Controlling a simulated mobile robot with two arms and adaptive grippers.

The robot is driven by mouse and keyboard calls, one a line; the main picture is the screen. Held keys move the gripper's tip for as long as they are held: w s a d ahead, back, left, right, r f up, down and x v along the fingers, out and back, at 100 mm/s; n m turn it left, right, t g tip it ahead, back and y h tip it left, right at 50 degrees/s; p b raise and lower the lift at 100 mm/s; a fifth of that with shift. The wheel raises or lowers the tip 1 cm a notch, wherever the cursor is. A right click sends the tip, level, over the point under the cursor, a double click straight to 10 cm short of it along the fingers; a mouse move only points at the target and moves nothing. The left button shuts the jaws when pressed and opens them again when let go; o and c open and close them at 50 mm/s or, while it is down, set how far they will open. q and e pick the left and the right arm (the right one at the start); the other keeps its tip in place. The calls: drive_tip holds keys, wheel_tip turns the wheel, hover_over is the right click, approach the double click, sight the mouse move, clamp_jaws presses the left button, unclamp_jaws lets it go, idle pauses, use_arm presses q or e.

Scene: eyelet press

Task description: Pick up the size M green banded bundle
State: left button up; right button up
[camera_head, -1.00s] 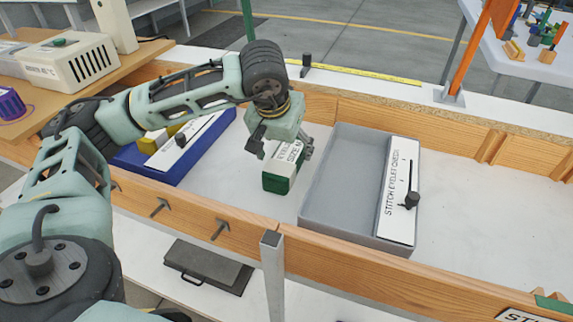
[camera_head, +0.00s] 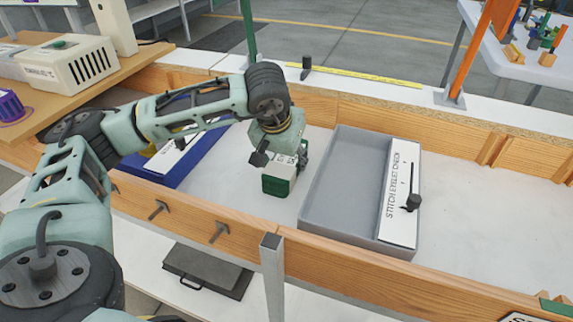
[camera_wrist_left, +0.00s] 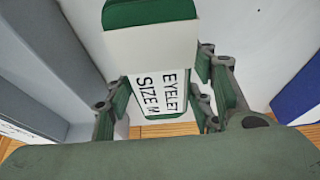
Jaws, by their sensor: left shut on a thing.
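The green bundle (camera_head: 277,184) with a white band is in the head view, left of the grey tray. In the left wrist view, its white band (camera_wrist_left: 160,94) reads "EYELET SIZE M", with green (camera_wrist_left: 150,12) at its far end. My left gripper (camera_head: 283,157) comes over it from above and is shut on it. In the left wrist view, the fingers (camera_wrist_left: 165,108) lie on both sides of the band. Whether the bundle touches the white surface is unclear. My right gripper is not in view.
A grey tray (camera_head: 345,185) with a "STITCH EYELET CHECK" board (camera_head: 398,205) stands close on the right. A blue tray (camera_head: 165,170) is on the left. Wooden rails (camera_head: 330,265) edge the white bench. The white surface at the far right is clear.

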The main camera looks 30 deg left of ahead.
use_arm(q)
drive_tip(key=c, duration=0.4)
drive_tip(key=shift+c, duration=0.3)
drive_tip(key=shift+r, duration=0.2)
